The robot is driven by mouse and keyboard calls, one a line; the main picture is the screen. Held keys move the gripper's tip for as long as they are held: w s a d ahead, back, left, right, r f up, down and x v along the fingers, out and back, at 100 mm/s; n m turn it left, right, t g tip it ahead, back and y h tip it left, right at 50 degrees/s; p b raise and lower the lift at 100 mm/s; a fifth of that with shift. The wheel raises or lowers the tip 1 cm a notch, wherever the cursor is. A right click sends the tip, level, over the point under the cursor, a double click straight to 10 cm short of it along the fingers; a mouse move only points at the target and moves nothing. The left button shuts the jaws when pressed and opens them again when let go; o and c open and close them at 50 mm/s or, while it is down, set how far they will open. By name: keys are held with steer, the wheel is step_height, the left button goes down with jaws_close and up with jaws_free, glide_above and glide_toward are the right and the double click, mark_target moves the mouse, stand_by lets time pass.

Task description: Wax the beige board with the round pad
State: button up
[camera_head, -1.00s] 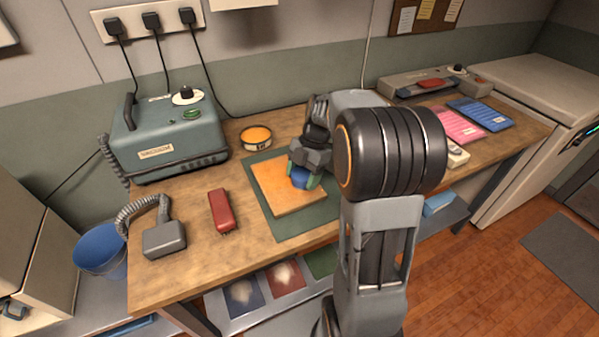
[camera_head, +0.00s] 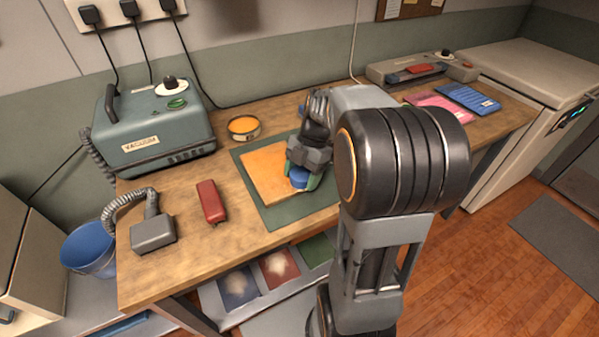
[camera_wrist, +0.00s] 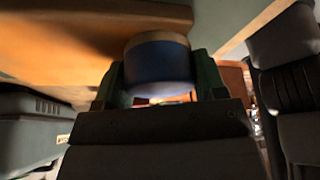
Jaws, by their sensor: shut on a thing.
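The beige board (camera_head: 262,174), orange-tan in this light, lies flat on a dark green mat (camera_head: 284,217) on the wooden bench. My gripper (camera_head: 301,181) is shut on the round pad (camera_head: 299,174), whose blue body shows between the green fingertips at the board's right side. In the wrist view the blue pad (camera_wrist: 158,66) with its tan rim sits between the fingers, against or very near the board (camera_wrist: 60,45). Whether its face touches the board cannot be told. A round tin of orange wax (camera_head: 243,128) stands open behind the board.
A teal vacuum box (camera_head: 150,135) stands at the back left, its hose running to a grey block (camera_head: 153,233). A red tool (camera_head: 211,202) lies left of the mat. Pink and blue sheets (camera_head: 468,98) and a grey device (camera_head: 420,70) are at the right. A blue bucket (camera_head: 88,250) stands below left.

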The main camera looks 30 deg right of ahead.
steer(key=shift+r+p, duration=2.3)
steer(key=shift+r, duration=0.65)
steer(key=shift+r, duration=0.1)
steer(key=shift+r+p, duration=1.1)
steer(key=shift+r, duration=0.3)
steer(key=shift+r, duration=0.1)
steer(key=a+r+p, duration=0.1)
steer(key=a+p, duration=0.6)
steer(key=p, duration=0.3)
steer(key=shift+s+f+b, duration=0.15)
steer(key=shift+f+b, duration=2.05)
steer(key=shift+f, duration=1.9)
